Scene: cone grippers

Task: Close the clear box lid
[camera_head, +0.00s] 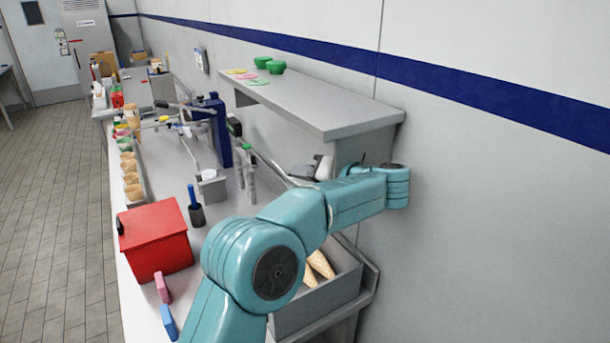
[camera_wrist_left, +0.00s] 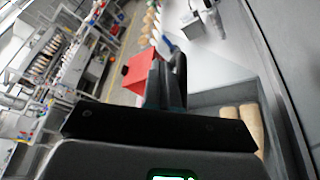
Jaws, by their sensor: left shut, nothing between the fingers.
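A grey box (camera_head: 350,280) holding waffle cones (camera_head: 320,264) sits at the front right of the counter, partly behind my teal left arm. I cannot make out a clear lid on it. In the left wrist view the box wall (camera_wrist_left: 215,97) and two cones (camera_wrist_left: 250,122) show at right. My left gripper (camera_head: 303,171) is small and partly hidden by the arm, above the counter and beyond the cone box. In the left wrist view its dark fingers (camera_wrist_left: 166,66) are together, with nothing between them. My right gripper is not in view.
A red box (camera_head: 158,240) stands left of the arm, with pink (camera_head: 162,288) and blue (camera_head: 169,322) items before it. A grey shelf (camera_head: 320,110) overhangs the counter beside the wall.

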